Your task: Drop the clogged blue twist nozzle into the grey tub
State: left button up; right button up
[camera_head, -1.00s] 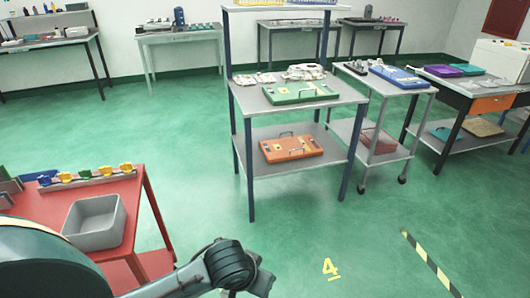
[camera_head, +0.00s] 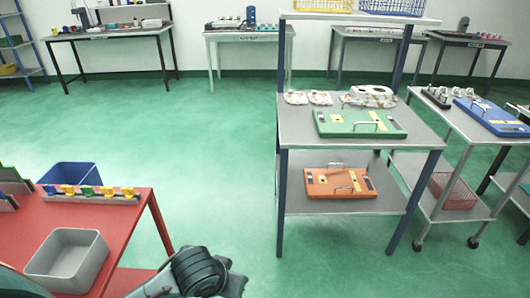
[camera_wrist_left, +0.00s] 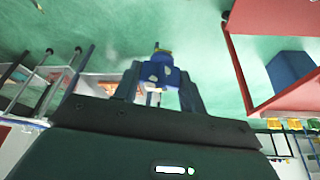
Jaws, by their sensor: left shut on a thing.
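The blue twist nozzle (camera_wrist_left: 158,72) is held between the fingers of my left gripper (camera_wrist_left: 158,82) in the left wrist view. A yellow bit shows at its far end, and the green floor lies behind it. The open grey tub (camera_head: 92,270) stands on the red table (camera_head: 128,232) at the lower left of the head view and looks empty. My left arm (camera_head: 195,272) crosses the bottom edge there, right of the tub; its gripper and the nozzle are hidden or out of frame in that view. My right gripper is not in view.
A rack with several coloured nozzles (camera_head: 88,192) sits along the red table's back edge. A blue bin (camera_head: 70,174) stands behind it. A grey two-level bench (camera_head: 300,150) with green and orange fixtures stands to the right. Green floor between them is clear.

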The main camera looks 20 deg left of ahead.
aim_at(71, 267)
jog(key=i+u, duration=0.2)
jog(key=u, duration=0.25)
jog(key=i+l+u, duration=0.15)
jog(key=u, duration=0.25)
jog(key=i+l+u, duration=0.15)
jog(key=u, duration=0.3)
jog(key=i+l+u, duration=0.1)
jog(key=u, duration=0.3)
jog(key=i+l+u, duration=0.2)
jog(key=u, duration=0.2)
jog(key=i+l+u, duration=0.1)
jog(key=u, duration=0.3)
jog(key=i+l+u, duration=0.25)
jog(key=l+u, duration=0.3)
jog(key=i, duration=0.45)
